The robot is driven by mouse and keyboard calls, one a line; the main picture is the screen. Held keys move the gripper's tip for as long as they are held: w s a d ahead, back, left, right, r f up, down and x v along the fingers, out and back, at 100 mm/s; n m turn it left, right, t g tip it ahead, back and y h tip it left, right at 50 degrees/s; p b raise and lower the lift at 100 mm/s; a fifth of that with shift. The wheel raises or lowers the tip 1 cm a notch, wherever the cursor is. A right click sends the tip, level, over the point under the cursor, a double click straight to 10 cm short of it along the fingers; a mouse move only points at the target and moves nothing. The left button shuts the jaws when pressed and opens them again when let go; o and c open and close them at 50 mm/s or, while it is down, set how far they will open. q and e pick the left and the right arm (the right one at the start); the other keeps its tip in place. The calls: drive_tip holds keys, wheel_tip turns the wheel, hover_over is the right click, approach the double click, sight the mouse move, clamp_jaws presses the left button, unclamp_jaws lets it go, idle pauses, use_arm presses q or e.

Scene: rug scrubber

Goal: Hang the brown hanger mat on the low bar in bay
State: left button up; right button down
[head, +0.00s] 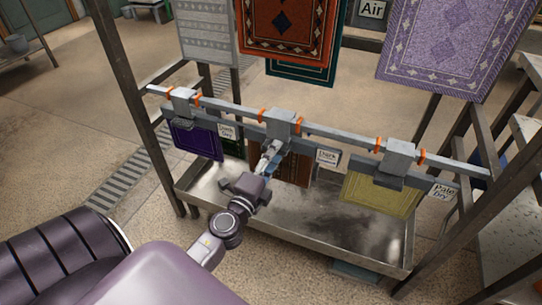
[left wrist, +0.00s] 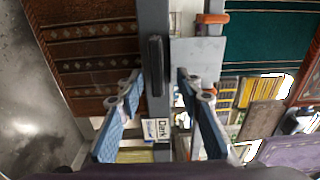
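The brown hanger mat (head: 293,171) hangs below the middle grey hanger (head: 283,122), partly hidden by my left arm. Its hanger sits over the low bar (head: 340,136) between two orange rings. In the left wrist view the patterned brown mat (left wrist: 85,55) fills the upper left, beside a grey strip with a black grip (left wrist: 155,65). My left gripper (head: 270,148) is at the front of this hanger. In the left wrist view its blue fingers (left wrist: 158,78) stand apart, on either side of the strip and grip, with gaps showing. My right gripper is not in view.
A purple mat (head: 197,140) hangs left and a yellow mat (head: 378,196) right on the same bar. A metal trough (head: 330,225) lies below. Larger rugs hang above, including a lavender one (head: 450,45). Dark posts flank the rack. A label (head: 327,158) is right of the brown mat.

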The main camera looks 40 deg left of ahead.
use_arm(q)
drive_tip(key=s+d, duration=0.1)
drive_tip(key=s, duration=0.6)
drive_tip(key=shift+s+d, duration=0.25)
drive_tip(key=shift+s, duration=0.1)
